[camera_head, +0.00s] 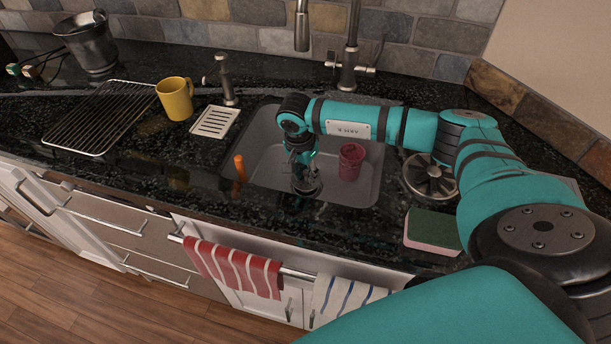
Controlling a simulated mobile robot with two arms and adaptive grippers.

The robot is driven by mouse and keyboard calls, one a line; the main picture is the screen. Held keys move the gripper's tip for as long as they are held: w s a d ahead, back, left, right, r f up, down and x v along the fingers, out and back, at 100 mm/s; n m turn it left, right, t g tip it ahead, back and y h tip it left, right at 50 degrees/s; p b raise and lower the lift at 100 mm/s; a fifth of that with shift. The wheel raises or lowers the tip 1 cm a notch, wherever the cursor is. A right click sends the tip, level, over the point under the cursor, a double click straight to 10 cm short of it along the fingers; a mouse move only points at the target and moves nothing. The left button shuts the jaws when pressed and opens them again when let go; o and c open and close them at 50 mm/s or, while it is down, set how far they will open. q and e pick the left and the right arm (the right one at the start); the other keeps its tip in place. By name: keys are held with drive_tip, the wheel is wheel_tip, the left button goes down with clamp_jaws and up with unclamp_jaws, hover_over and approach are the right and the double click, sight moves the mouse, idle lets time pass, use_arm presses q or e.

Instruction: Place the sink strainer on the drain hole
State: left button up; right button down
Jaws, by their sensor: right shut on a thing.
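My right gripper (304,174) reaches down into the grey sink basin (268,160) near its front middle. It is shut on a small dark round piece, which looks like the sink strainer (307,189), at its lower end. The strainer is low in the basin, but I cannot tell whether it touches the floor. I cannot make out the drain hole; the gripper and strainer may cover it. My left gripper is not in view.
A red cup (351,162) stands in the basin just right of the gripper. A round spoked metal piece (430,177) and a sponge (432,231) lie right of the sink. An orange-handled item (240,168) is at the left rim. A faucet (350,61) rises behind; a yellow mug (175,98) stands left.

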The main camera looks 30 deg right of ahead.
wheel_tip(320, 180, down, 2)
drive_tip(key=shift+f, duration=0.1)
drive_tip(key=shift+f, duration=0.1)
drive_tip(key=shift+f, duration=0.15)
drive_tip(key=c, duration=1.2)
unclamp_jaws()
